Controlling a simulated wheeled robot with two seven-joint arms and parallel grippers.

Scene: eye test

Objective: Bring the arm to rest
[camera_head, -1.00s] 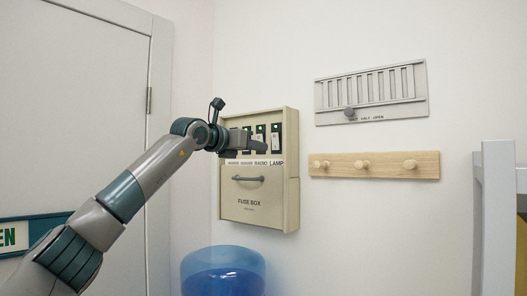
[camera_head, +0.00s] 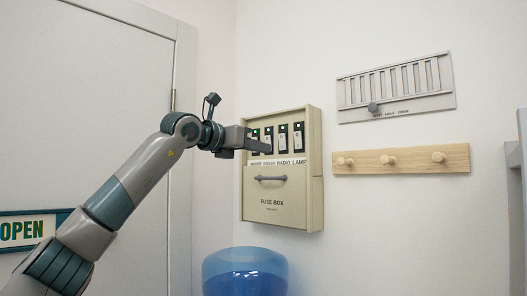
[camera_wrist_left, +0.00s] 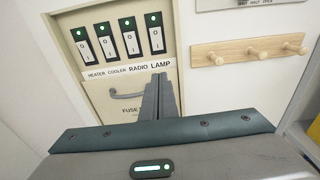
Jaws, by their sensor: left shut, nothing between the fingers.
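My left gripper (camera_head: 262,146) is shut and empty. In the head view its fingers overlap the left part of the beige fuse box (camera_head: 283,216), just below the switches; I cannot tell whether they touch it. In the left wrist view the shut fingers (camera_wrist_left: 160,92) point up the picture, and their tips overlap the label strip (camera_wrist_left: 115,72) near the word LAMP. Above that strip is a row of black-and-white switches (camera_wrist_left: 130,42), each with a green light on top. My right gripper is not in view.
A grey sliding vent (camera_head: 398,90) and a wooden peg rail (camera_head: 415,162) are on the wall to the right. A blue see-through container (camera_head: 245,272) stands below the box. A door (camera_head: 90,110) and an OPEN sign (camera_head: 22,230) are on the left. A grey frame (camera_head: 514,185) stands at the right edge.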

